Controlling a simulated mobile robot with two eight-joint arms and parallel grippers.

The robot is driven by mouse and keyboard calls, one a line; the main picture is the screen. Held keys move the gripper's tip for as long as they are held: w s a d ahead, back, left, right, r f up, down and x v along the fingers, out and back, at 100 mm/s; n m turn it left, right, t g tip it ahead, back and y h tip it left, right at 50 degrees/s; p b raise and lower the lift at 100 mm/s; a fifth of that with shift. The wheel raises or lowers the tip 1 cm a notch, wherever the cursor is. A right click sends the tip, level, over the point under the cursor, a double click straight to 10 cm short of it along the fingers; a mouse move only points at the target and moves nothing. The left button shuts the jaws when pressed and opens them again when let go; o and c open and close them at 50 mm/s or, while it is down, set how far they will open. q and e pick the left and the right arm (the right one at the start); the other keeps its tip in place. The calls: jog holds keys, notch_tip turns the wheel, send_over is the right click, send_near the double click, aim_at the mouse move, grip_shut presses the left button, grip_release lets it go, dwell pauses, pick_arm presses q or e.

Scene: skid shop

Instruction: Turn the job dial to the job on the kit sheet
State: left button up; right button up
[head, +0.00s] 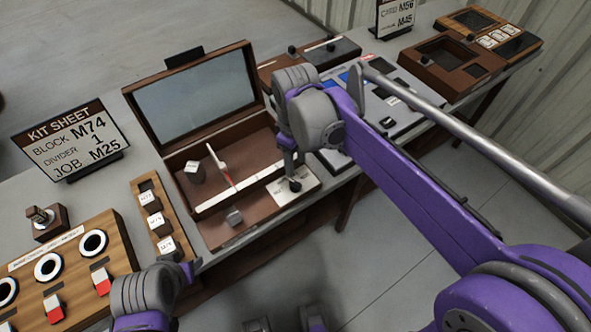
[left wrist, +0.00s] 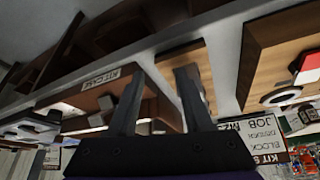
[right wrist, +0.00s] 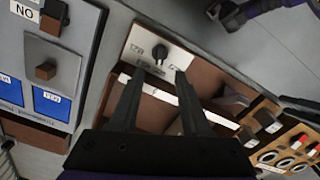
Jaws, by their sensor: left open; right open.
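The kit sheet (head: 70,142) stands upright at the left of the head view and reads block M74, divider 1, job M25. A dark dial knob (head: 295,185) sits on a pale plate (head: 308,190) at the right front of an open brown case. The knob also shows in the right wrist view (right wrist: 160,52), just beyond my fingertips; the plate's small labels are too blurred to read. My right gripper (head: 289,168) is open above the knob, with nothing between its fingers (right wrist: 160,74). My left gripper (left wrist: 158,76) is open and empty; its fingers are mostly hidden in the head view.
A wooden strip (head: 147,185) of labelled blocks and a panel (head: 125,240) with rings and red-white switches lie left. Other devices (head: 440,65) stand at right.

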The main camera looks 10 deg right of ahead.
jog(key=shift+r, duration=1.25)
jog(key=s+d+f+m+t+p, duration=0.2)
jog(key=s+d+m, duration=0.1)
jog(key=s, duration=0.4)
jog(key=s+d+f+m+t+p, duration=0.1)
jog(key=s+d+f+m+t, duration=0.2)
jog(key=s+m, duration=0.2)
jog(key=s, duration=0.2)
jog(key=shift+s+d+f+p, duration=0.2)
jog(key=shift+s+d+p, duration=0.15)
jog(key=shift+p, duration=0.05)
